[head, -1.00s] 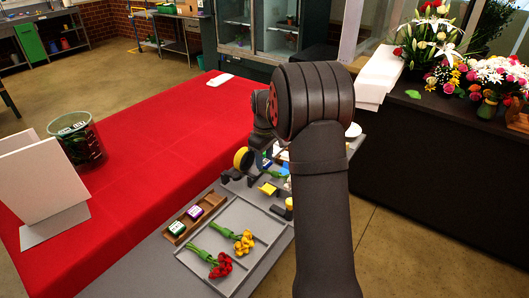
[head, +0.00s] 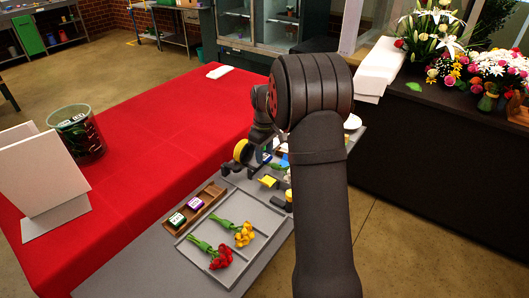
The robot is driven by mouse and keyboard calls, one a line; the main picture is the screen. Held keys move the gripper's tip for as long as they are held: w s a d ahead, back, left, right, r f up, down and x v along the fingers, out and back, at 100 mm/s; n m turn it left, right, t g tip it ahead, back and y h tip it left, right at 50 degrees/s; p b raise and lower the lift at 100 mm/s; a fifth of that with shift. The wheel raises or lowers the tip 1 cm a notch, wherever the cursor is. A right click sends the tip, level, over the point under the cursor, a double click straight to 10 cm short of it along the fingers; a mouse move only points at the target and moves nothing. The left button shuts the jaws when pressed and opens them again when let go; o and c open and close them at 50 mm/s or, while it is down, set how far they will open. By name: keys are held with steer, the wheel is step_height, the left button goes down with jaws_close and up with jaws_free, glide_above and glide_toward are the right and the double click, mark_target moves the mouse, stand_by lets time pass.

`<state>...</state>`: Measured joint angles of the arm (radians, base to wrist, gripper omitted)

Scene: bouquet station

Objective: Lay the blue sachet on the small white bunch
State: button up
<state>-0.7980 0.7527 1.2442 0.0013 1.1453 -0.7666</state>
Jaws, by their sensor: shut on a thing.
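My gripper (head: 266,154) is mostly hidden behind my own wrist and arm, over the far right of the grey work surface. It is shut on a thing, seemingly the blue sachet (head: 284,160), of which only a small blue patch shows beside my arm. I cannot make out its edges or its height above the surface. The small white bunch cannot be made out. A red bunch (head: 221,258) and a yellow bunch (head: 244,235), both with green stems, lie in the grey tray (head: 213,221) in front.
A wooden holder (head: 210,193) has a green-marked block (head: 177,219) and a purple-marked block (head: 195,203). A yellow roll on a dark stand (head: 243,150) is left of my gripper. A bucket (head: 78,135) and a white folded board (head: 45,175) stand on the red table (head: 150,120).

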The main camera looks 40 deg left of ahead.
steer(key=shift+f, duration=0.2)
stand_by(0.6)
steer(key=o, duration=1.4)
steer(key=shift+r, duration=3.55)
steer(key=shift+f, duration=0.15)
steer(key=shift+f, duration=3.4)
